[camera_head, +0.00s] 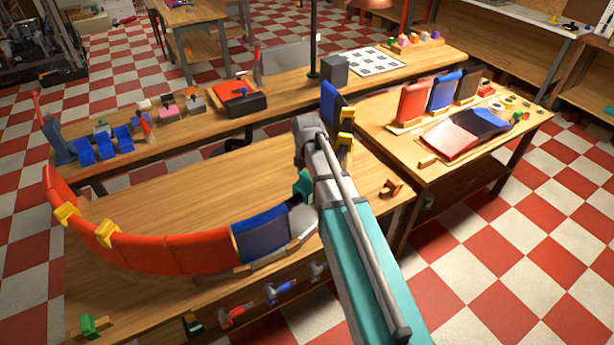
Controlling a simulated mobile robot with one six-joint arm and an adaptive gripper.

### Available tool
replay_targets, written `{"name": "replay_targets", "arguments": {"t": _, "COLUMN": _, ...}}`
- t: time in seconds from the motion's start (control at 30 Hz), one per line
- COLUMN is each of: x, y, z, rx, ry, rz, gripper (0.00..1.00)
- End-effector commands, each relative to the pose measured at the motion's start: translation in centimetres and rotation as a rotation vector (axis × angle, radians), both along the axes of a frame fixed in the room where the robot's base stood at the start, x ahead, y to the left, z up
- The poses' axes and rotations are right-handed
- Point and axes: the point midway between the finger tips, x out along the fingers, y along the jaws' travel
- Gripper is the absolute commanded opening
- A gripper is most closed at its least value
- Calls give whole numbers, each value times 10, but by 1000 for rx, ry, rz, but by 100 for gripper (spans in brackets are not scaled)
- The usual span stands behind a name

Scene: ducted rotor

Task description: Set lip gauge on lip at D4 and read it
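A curved duct wall stands on the near bench. It has red panels (150,252), then a blue panel (260,236) and a pale grey piece (303,220) beside my arm. Another upright blue panel (330,104) stands beyond my arm. Yellow clips (107,233) sit on the red panels' top edge, and more yellow clips (346,128) are by the far blue panel. My arm crosses the centre and hides part of the wall; my gripper cannot be made out. I cannot tell which piece is the lip gauge or which spot is D4; no reading shows.
A green block (88,326) is at the near bench's left corner, and a small brown piece (391,188) at its right. The right table (455,170) holds spare panels. The back bench carries blue bins (103,146) and a red-black case (238,97). The bench inside the curve is clear.

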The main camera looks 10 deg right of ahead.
Motion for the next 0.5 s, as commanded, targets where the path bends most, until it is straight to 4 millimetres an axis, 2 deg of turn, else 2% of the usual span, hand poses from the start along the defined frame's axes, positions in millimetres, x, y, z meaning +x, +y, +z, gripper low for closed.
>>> {"name": "replay_targets", "arguments": {"t": 0.03, "x": 0, "y": 0, "z": 0, "rx": 0, "ry": 0, "rz": 0, "gripper": 94}}
{"name": "replay_targets", "arguments": {"t": 0.07, "x": 0, "y": 0, "z": 0, "rx": 0, "ry": 0, "rz": 0, "gripper": 100}}
{"name": "replay_targets", "arguments": {"t": 0.1, "x": 0, "y": 0, "z": 0, "rx": 0, "ry": 0, "rz": 0, "gripper": 100}}
{"name": "replay_targets", "arguments": {"t": 0.5, "x": 0, "y": 0, "z": 1, "rx": 0, "ry": 0, "rz": 0, "gripper": 100}}
